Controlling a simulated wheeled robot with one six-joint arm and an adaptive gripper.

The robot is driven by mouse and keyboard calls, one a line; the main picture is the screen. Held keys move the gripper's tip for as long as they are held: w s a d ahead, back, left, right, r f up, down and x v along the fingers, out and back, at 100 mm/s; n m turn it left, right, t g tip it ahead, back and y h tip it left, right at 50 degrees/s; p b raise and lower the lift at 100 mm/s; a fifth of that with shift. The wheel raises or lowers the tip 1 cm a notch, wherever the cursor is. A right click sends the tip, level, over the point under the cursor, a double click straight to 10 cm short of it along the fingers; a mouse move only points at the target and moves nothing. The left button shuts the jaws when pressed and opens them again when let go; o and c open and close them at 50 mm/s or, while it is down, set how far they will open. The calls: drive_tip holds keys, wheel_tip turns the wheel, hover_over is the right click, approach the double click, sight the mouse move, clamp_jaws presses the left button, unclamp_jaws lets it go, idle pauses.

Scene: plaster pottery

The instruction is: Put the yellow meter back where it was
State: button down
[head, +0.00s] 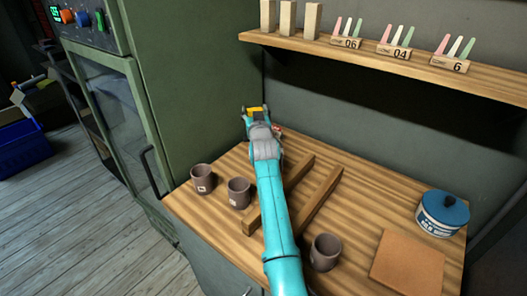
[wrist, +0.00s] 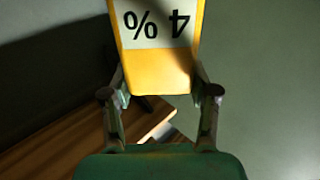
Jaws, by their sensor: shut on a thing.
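The yellow meter (wrist: 158,72) is between the fingers of my gripper (wrist: 160,92) in the wrist view. Its pale display reads "4 %" upside down, and its top is cut off by the picture edge. In the head view my gripper (head: 255,112) is shut on the meter, above the back left part of the wooden counter, near the green cabinet. Only a small yellow patch of the meter (head: 256,110) shows there. I cannot tell the exact height above the counter.
Brown mugs (head: 203,179), two wooden bars (head: 318,198), a blue-lidded jar (head: 442,213) and a tan square board (head: 408,264) are on the counter (head: 350,215). A wall shelf (head: 390,72) holds wooden blocks and numbered cone stands. The green cabinet (head: 190,80) stands at left.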

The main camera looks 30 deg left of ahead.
wheel_tip(320, 180, down, 10)
drive_tip(key=shift+r, duration=0.1)
idle(0.4)
drive_tip(key=shift+c, duration=1.5)
unclamp_jaws()
